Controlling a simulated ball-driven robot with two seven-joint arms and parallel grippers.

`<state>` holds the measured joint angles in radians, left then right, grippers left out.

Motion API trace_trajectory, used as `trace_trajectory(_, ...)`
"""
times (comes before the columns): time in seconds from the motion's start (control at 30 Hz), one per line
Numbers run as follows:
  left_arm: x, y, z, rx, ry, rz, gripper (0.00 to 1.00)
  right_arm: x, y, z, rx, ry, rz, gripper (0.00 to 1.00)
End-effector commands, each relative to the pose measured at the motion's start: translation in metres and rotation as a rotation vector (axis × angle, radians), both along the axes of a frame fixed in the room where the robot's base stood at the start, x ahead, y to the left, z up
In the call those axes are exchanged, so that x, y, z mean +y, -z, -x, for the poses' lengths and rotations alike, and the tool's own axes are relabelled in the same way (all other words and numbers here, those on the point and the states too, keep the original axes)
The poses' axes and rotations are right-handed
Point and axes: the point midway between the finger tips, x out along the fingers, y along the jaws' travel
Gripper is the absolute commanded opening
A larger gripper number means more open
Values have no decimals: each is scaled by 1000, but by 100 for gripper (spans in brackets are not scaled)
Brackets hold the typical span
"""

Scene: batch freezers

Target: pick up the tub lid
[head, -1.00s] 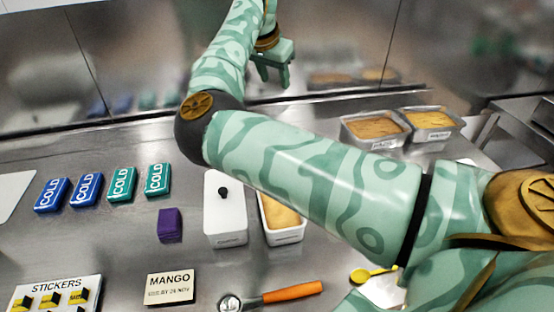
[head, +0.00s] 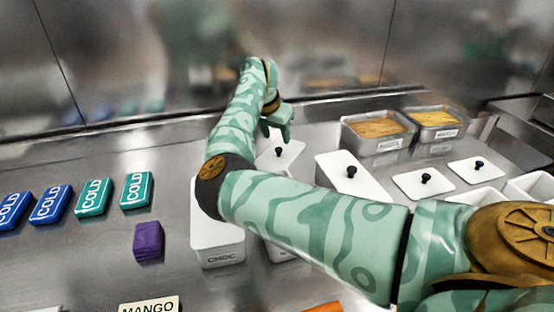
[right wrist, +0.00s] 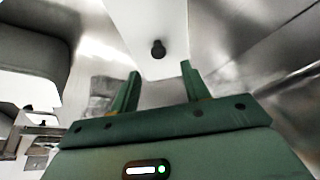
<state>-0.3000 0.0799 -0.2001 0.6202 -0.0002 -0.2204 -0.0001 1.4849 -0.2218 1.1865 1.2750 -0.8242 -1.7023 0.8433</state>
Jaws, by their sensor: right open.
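A white tub lid (head: 287,157) with a black knob lies on the steel counter towards the back, just below my right gripper (head: 279,120) in the head view. In the right wrist view the white lid (right wrist: 140,22) and its dark knob (right wrist: 158,50) show ahead of my right gripper (right wrist: 160,78). Its two fingers are apart with nothing between them, and the knob appears beyond their tips, roughly midway. My right forearm hides part of the counter. My left gripper is not in view.
Other knobbed white lids lie at right (head: 424,183) (head: 475,172), and one tops a white tub (head: 335,175). A CHOC tub (head: 217,245) stands partly behind my arm. Filled metal pans (head: 385,147) stand at the back. Cold packs (head: 92,197) and a purple block (head: 148,243) are at left.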

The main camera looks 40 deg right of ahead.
Motion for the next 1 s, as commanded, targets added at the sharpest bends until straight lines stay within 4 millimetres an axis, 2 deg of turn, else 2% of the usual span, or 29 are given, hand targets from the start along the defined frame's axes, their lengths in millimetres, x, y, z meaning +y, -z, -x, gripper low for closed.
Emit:
trace_trajectory(0.3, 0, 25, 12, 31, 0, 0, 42, -9, 50, -3, 5, 1, -1, 46)
trace_trajectory(0.57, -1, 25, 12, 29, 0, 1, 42, -12, 49, -3, 0, 0, 0, 46)
trace_trajectory(0.73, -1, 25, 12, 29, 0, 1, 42, -12, 49, -3, 0, 0, 0, 0)
trace_trajectory(1.0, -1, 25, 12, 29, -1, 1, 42, -12, 49, -3, 0, 0, 0, 0)
